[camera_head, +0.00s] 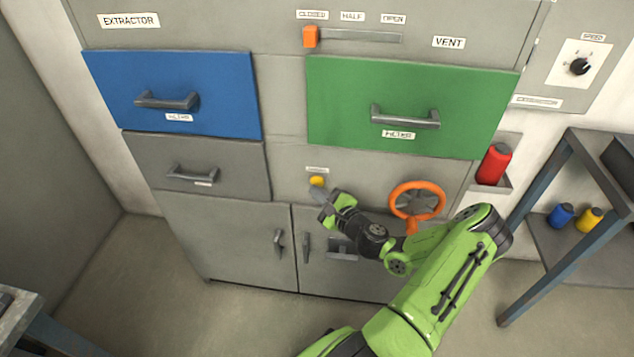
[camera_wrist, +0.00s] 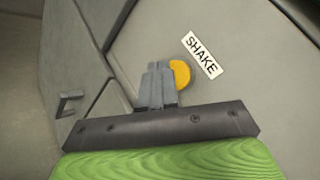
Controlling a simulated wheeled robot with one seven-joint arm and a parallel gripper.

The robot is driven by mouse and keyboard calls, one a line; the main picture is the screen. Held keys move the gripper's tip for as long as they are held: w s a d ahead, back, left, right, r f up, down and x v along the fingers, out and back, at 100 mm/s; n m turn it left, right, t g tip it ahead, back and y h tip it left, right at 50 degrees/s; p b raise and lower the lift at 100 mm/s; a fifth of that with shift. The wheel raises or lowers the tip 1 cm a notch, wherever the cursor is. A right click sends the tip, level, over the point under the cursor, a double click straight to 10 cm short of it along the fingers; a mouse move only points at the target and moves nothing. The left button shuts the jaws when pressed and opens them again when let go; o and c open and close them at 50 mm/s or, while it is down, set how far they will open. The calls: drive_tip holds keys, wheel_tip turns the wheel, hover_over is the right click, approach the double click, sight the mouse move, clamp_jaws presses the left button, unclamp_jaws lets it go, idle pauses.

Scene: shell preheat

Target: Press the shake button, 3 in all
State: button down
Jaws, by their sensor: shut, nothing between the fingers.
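The shake button is a round yellow button (camera_head: 317,181) on the grey cabinet front, below the green drawer's left end. It also shows in the wrist view (camera_wrist: 180,73), beside a white label reading SHAKE (camera_wrist: 202,56). My gripper (camera_head: 318,193) is shut and empty, with its fingertips just below the button in the head view. In the wrist view the fingers (camera_wrist: 155,80) overlap the button's left edge in the picture. I cannot tell whether the fingertips touch it.
An orange handwheel (camera_head: 416,201) sits right of the button. A blue drawer (camera_head: 173,95), a green drawer (camera_head: 408,100) and a grey drawer (camera_head: 196,165) have protruding handles. A red canister (camera_head: 493,164) and a shelf rack (camera_head: 561,249) stand at the right. Open floor lies at the left.

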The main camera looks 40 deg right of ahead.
drive_tip(key=shift+a, duration=0.1)
drive_tip(key=s+a, duration=0.1)
drive_tip(key=a, duration=0.1)
drive_tip(key=s+a+b, duration=0.1)
drive_tip(key=s, duration=0.1)
drive_tip(key=shift+a, duration=0.4)
idle(2.4)
